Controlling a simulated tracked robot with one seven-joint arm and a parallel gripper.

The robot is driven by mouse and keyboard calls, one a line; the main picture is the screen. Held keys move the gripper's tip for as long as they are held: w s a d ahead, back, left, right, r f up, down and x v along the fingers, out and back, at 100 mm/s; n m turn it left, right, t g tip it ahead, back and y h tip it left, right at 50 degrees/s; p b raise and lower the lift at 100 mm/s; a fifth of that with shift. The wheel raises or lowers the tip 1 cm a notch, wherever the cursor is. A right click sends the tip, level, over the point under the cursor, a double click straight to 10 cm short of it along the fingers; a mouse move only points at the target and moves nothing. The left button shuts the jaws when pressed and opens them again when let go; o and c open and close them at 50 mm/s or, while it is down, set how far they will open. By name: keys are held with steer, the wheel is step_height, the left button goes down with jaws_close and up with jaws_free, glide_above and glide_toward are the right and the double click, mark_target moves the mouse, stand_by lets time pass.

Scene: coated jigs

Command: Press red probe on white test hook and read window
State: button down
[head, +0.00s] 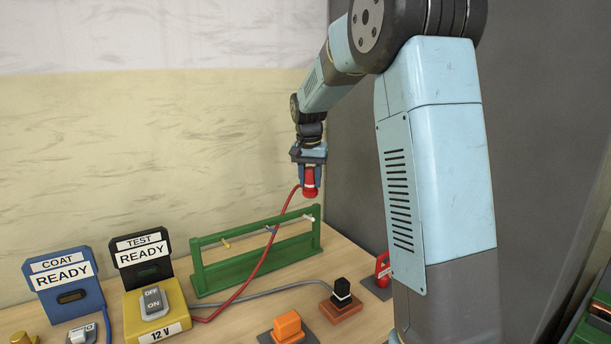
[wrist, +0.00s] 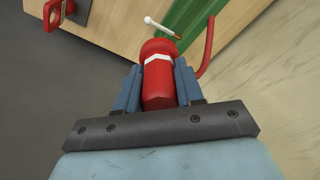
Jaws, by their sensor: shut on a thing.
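My gripper (head: 311,172) is shut on the red probe (head: 309,187), which has a white band and a red cable. The probe is held above the right end of the green rack (head: 255,262). In the wrist view the red probe (wrist: 160,85) sits between the blue fingers (wrist: 158,95). The white test hook (head: 308,218) is on the rack's right end, below the probe with a gap in the head view. In the wrist view the white hook (wrist: 160,27) shows just beyond the probe. The black TEST box (head: 142,258) reads READY; its small window (head: 147,272) is dark.
Yellow (head: 226,244) and blue (head: 269,229) hooks share the rack. The yellow 12 V box (head: 158,312), blue COAT box (head: 65,284), orange block (head: 287,326), black block (head: 342,291) and red holder (head: 382,268) stand around it. The red cable crosses the rack.

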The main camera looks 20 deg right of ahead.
mark_target(309, 189)
steer(key=shift+a, duration=0.1)
stand_by(0.3)
steer(key=shift+f, duration=2.75)
steer(key=shift+s+f, duration=0.1)
steer(key=shift+f, duration=0.4)
steer(key=shift+r, duration=0.15)
stand_by(1.0)
steer(key=shift+r, duration=3.4)
